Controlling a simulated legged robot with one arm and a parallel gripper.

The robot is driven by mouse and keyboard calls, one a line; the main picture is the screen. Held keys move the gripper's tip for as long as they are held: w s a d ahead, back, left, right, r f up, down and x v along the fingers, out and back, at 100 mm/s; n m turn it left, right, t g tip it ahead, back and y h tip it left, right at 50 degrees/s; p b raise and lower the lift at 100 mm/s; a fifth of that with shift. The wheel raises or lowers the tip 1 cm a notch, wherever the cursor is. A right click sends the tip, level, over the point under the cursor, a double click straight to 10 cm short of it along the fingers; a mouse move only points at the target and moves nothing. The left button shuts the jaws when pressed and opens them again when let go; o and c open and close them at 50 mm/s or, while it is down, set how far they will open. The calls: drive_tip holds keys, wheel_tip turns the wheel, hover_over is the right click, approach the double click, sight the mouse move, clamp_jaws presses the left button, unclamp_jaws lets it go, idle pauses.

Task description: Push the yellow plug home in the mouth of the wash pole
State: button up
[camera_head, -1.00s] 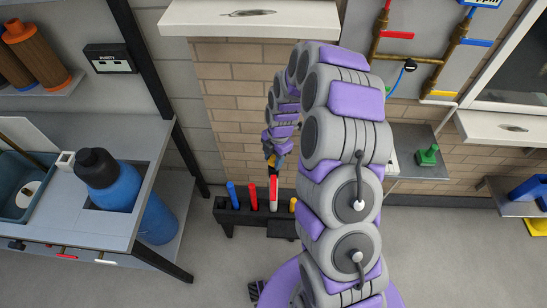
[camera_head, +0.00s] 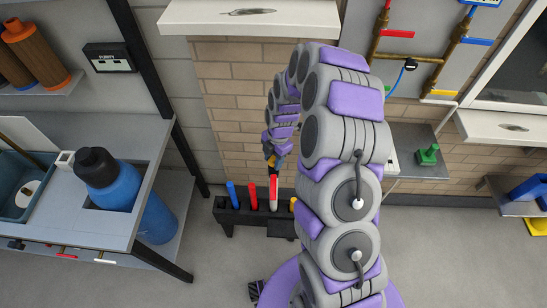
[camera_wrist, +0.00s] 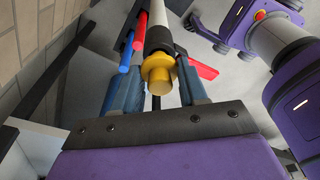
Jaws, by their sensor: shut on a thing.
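The wash pole (camera_head: 274,196) stands upright in the black rack and looks white with a red upper part in the head view. In the wrist view the white pole (camera_wrist: 157,14) ends in a black mouth (camera_wrist: 158,40). The yellow plug (camera_wrist: 158,74) lies in line with the mouth, against or partly in it; how deep it sits I cannot tell. My gripper (camera_wrist: 156,92) is shut on the yellow plug, with its blue fingers on both sides. In the head view my gripper (camera_head: 272,158) is right above the pole, and its fingertips are too small to make out.
The black rack (camera_head: 228,216) also holds a blue tube (camera_head: 232,194), a red tube (camera_head: 253,194) and a yellow-topped one (camera_head: 293,204), close beside the pole. A brick wall (camera_head: 235,110) stands behind.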

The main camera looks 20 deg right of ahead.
drive_tip(key=shift+f, duration=0.65)
drive_tip(key=o, duration=1.6)
drive_tip(key=shift+r, duration=0.1)
drive_tip(key=shift+r+p, duration=0.55)
drive_tip(key=shift+r, duration=2.4)
drive_tip(key=shift+r, duration=0.1)
drive_tip(key=s+a+r+m, duration=0.2)
drive_tip(key=s+r+m, duration=0.7)
drive_tip(key=s+r, duration=0.55)
drive_tip(key=s+r+m, duration=0.2)
drive_tip(key=s+m, duration=0.2)
drive_tip(key=s, duration=0.2)
drive_tip(key=s+d+r+m+h, duration=0.1)
drive_tip(key=s+r+m, duration=0.2)
drive_tip(key=s+m, duration=0.2)
drive_tip(key=s+d+r+m+g, duration=0.1)
drive_tip(key=s+r+m, duration=0.2)
drive_tip(key=s+m, duration=0.2)
drive_tip(key=shift+s+r+h, duration=0.15)
drive_tip(key=shift+s+h, duration=0.15)
drive_tip(key=shift+s, duration=1.55)
